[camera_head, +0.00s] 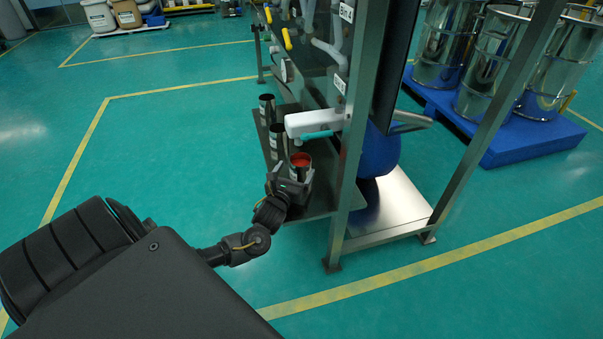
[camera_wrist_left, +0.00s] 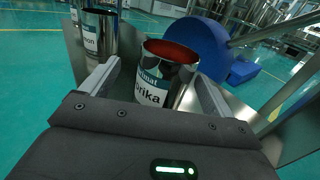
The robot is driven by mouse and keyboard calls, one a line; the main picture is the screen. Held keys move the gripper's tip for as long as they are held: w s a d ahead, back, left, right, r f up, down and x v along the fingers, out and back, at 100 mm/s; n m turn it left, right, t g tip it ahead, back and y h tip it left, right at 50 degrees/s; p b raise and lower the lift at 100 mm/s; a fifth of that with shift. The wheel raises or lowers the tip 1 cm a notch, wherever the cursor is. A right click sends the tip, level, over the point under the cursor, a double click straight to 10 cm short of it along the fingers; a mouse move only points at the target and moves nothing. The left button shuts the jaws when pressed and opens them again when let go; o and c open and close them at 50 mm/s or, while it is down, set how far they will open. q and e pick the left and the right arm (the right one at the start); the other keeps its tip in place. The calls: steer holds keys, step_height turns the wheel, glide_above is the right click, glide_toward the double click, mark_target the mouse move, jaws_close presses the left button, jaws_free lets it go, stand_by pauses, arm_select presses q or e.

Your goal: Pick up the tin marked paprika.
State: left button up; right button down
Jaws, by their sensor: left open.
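The paprika tin (camera_head: 300,161) is a metal can with red contents and an open top. It stands nearest me on the grey shelf (camera_head: 322,205) of the metal frame. In the left wrist view the tin (camera_wrist_left: 160,88) shows a label reading "rika" at its end. My left gripper (camera_head: 290,178) is open at the tin's near side. In the left wrist view its two fingers (camera_wrist_left: 155,90) stand on either side of the tin, with a visible gap at the left finger. The tin's lower part is hidden by the gripper. My right gripper is not in view.
Two more tins stand behind on the shelf: a middle one (camera_head: 278,138) and a far one (camera_head: 266,108). A white fixture with a teal edge (camera_head: 314,122) juts out just above the paprika tin. A metal post (camera_head: 350,150) stands to the right. The floor at left is free.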

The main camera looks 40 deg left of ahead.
mark_target(304, 159)
arm_select(q)
steer(key=b+x, duration=0.2)
steer(key=x, duration=0.1)
steer(key=b+x, duration=0.1)
steer(key=shift+w+d+f, duration=0.15)
steer(key=shift+w+d, duration=0.05)
steer(key=shift+w, duration=0.5)
steer(key=shift+a, duration=0.1)
steer(key=shift+c, duration=0.5)
steer(key=shift+r, duration=0.2)
steer(key=c, duration=1.1)
